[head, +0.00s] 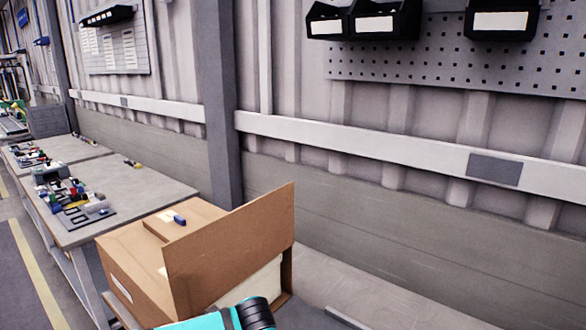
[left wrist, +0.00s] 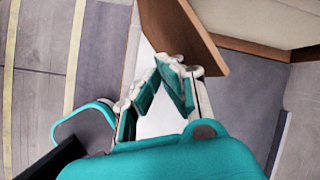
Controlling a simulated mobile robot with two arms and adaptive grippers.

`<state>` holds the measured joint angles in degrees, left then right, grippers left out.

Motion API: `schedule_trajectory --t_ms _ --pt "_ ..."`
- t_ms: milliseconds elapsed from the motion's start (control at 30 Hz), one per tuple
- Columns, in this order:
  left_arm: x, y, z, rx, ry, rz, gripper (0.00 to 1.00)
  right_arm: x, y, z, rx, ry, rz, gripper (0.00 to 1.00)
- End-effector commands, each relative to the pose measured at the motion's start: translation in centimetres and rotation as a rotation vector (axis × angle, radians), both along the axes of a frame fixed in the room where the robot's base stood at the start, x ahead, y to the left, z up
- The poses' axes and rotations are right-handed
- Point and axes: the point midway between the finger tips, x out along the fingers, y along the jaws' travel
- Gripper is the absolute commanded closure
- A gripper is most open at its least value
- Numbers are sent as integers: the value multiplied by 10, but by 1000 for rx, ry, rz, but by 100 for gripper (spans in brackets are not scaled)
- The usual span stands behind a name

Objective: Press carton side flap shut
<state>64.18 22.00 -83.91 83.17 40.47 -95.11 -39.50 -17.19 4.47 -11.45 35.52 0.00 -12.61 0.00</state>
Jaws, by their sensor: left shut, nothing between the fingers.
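The brown carton (head: 130,260) stands at the lower left of the head view. Its side flap (head: 235,245) is raised, standing up as a broad panel on the right side of the carton. A small blue-and-white item (head: 178,220) lies on the carton's top. In the left wrist view a brown carton panel (left wrist: 190,32) hangs close above my left gripper (left wrist: 178,65). That gripper's teal fingers are shut with nothing between them; I cannot tell whether the tips touch the panel. Only a teal and black part of my arm shows at the bottom of the head view.
A grey workbench (head: 165,190) with several small parts stands left of the carton along the wall. Black bins (head: 360,20) hang on a perforated board (head: 450,60) at the upper right.

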Motion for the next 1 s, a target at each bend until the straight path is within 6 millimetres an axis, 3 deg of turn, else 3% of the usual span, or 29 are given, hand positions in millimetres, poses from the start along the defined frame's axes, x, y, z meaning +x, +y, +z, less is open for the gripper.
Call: schedule_trajectory --t_ms 200,567,1000 --pt "13 -2 0 -1 -1 0 100 0 0 -2 0 0 0 100" --pt "14 -1 0 0 -1 0 100 0 -2 -2 -2 0 1 100" --pt "32 1 0 -1 -2 -1 100 0 -2 -6 -3 -1 1 100"
